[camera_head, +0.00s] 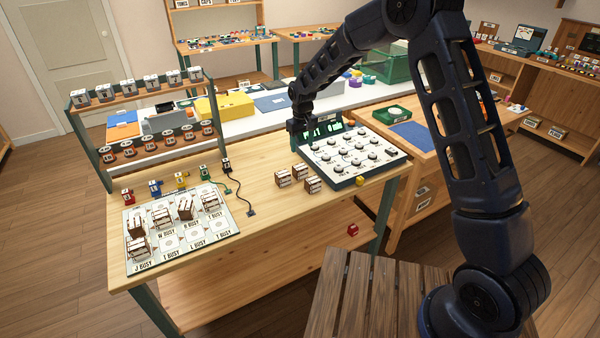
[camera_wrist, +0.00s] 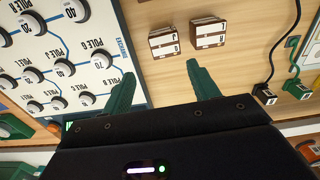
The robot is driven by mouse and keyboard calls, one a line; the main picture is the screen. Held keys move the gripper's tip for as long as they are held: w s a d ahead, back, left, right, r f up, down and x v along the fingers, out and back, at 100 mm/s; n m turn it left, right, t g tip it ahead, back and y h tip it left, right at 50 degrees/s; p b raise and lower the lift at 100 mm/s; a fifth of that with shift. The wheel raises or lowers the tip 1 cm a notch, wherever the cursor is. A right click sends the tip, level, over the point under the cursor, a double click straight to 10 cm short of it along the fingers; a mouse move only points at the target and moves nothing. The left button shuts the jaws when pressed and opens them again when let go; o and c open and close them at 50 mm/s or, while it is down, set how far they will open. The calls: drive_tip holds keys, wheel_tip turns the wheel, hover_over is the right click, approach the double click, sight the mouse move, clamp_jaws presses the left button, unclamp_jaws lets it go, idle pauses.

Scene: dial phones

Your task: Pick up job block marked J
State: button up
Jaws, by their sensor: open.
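Brown-and-white job blocks stand in two places on the bench. A small cluster (camera_head: 283,178) sits just left of the dial panel; others stand on the printed board at the left, one of them (camera_head: 137,248) near the J BUSY label. In the wrist view two blocks show, one nearer the panel (camera_wrist: 164,41) and one beside it (camera_wrist: 208,33). Their small marks are too unclear to tell which is J. My gripper (camera_wrist: 160,86) is open and empty, its green fingers apart, with both blocks beyond the fingertips. In the head view it (camera_head: 301,128) hangs by the panel's back-left corner.
The dial panel (camera_head: 345,151) with several knobs stands close to my gripper. The printed board (camera_head: 197,237) fills the bench's left end. Small coloured plugs (camera_head: 155,187) with black cables (camera_head: 238,197) lie behind it. A two-level rack (camera_head: 140,97) stands at the back left. Bare wood lies between.

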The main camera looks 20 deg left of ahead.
sight(300, 166)
drive_tip(key=shift+s+a+f, duration=0.15)
drive_tip(key=shift+a+f, duration=0.3)
drive_tip(key=shift+f, duration=0.15)
wheel_tip(300, 166, down, 5)
drive_tip(key=shift+s+d+f, duration=0.1)
drive_tip(key=shift+f, duration=1.3)
drive_tip(key=shift+s+d+f, duration=0.1)
drive_tip(key=shift+f, duration=1.25)
drive_tip(key=c, duration=0.8)
